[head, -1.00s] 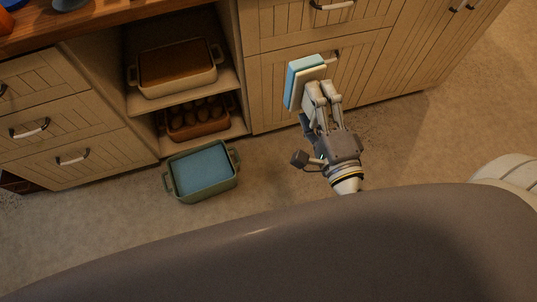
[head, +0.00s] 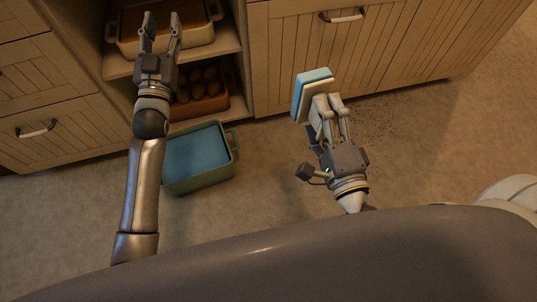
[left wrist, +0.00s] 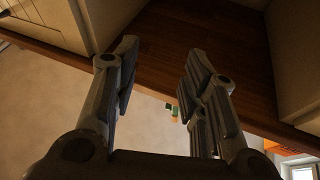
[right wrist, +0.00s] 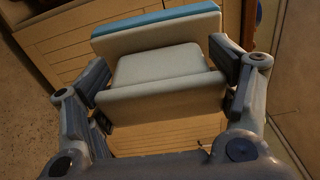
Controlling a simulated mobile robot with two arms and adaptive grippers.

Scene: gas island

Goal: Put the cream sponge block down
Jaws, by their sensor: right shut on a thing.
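The cream sponge block (head: 312,90) has a light blue layer along one side. My right gripper (head: 325,103) is shut on it and holds it in front of the cabinet drawers, tilted. In the right wrist view, the cream sponge block (right wrist: 160,66) fills the space between the two fingers, with its blue edge at the far side. My left gripper (head: 160,22) is open and empty, in front of the upper open shelf in the head view. The left wrist view shows its fingers (left wrist: 158,75) apart with nothing between them.
A green tub (head: 234,143) with a blue filling stands on the floor between my arms. The open shelves hold a cream-rimmed dish (head: 196,45) and a brown tray (head: 212,107) with several round brown items. Floor (head: 265,190) between tub and right gripper is clear.

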